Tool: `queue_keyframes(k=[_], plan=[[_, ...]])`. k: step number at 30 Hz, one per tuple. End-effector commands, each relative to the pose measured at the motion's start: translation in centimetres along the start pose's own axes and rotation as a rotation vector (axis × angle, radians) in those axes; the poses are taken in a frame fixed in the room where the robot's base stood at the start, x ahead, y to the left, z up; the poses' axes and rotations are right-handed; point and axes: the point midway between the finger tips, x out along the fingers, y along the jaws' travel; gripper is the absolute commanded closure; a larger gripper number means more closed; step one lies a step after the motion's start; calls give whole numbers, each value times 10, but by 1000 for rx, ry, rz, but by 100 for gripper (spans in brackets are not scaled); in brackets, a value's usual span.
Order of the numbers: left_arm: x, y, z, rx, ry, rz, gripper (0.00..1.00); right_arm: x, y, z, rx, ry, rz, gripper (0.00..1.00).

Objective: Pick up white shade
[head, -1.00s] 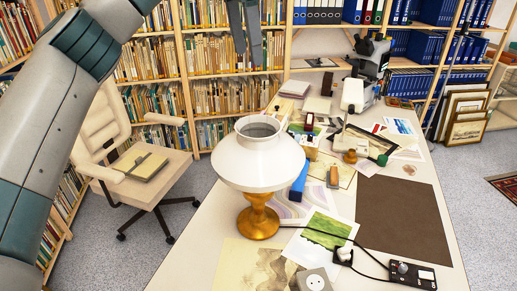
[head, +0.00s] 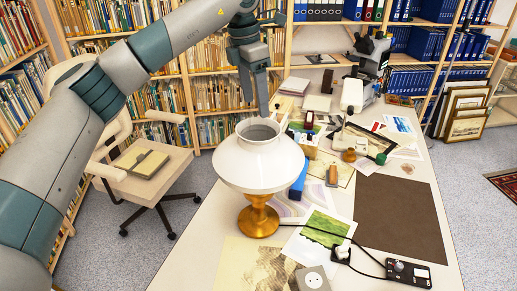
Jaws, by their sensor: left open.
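The white shade (head: 259,165) sits upright on a golden lamp base (head: 259,217) on the table. Its open top rim faces up. My left gripper (head: 262,112) points down just above and behind the rim of the shade, with its fingertips close to the opening. Only one finger shows clearly, and nothing is seen held in it. From this view I cannot tell whether a finger touches the rim. My right gripper is not in view.
The table (head: 200,250) also holds papers, a blue box (head: 299,181), a dark brown mat (head: 401,220) and a black-corded socket box (head: 408,272). A microscope (head: 371,55) stands at the back. A chair (head: 150,170) stands left of the table, with bookshelves behind.

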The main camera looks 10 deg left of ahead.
Motion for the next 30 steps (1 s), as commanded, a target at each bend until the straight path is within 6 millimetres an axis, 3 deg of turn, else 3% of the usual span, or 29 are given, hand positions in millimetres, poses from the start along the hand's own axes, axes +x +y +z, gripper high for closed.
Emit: queue_keyframes(k=[14,21,30], plan=[[5,-1,0,0,0,-1,39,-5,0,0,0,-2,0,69],[29,-7,-1,2,1,-2,39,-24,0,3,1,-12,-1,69],[53,-6,-1,-1,-1,0,39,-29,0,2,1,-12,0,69]])
